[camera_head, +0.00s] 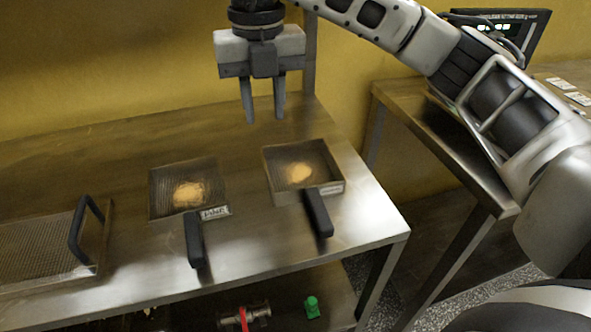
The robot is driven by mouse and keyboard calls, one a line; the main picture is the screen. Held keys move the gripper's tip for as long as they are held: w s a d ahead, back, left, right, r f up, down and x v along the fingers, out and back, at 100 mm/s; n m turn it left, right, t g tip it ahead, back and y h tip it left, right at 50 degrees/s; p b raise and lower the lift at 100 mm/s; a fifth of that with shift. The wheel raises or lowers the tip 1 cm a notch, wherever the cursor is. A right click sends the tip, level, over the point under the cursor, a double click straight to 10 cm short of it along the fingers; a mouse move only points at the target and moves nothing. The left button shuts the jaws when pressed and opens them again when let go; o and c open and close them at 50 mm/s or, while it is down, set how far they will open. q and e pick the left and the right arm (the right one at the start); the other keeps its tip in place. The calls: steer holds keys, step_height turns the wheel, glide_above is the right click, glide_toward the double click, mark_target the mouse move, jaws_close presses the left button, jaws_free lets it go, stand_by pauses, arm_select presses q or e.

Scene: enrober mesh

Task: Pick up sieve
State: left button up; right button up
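Two square, low-walled sieves with black handles lie on the metal table. The right sieve (333,187) has a small label on its front wall and a pale yellow heap inside. The left sieve (160,206) looks flatter, with a similar heap and a white label. Their handles point toward the front edge of the table. My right gripper (264,115) hangs fingers down above the back of the table, behind and slightly left of the right sieve. Its two fingers are apart with nothing between them, and it touches neither sieve. My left gripper is not in view.
A mesh tray (40,248) with a raised black handle lies at the table's left. The metal table (255,232) has bare room behind the sieves. A yellow wall (130,60) stands behind. Another table (415,125) is at right. A green item (312,307) sits on the lower shelf.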

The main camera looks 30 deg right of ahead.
steer(key=f, duration=0.8)
steer(key=shift+s+f+p, duration=0.3)
steer(key=shift+s, duration=0.05)
steer(key=shift+w+f+p, duration=0.15)
steer(key=shift+f+p, duration=0.15)
steer(key=shift+f, duration=1.05)
steer(key=shift+w+f+p, duration=0.1)
steer(key=shift+f+p, duration=0.15)
steer(key=shift+f, duration=1.1)
jaws_close()
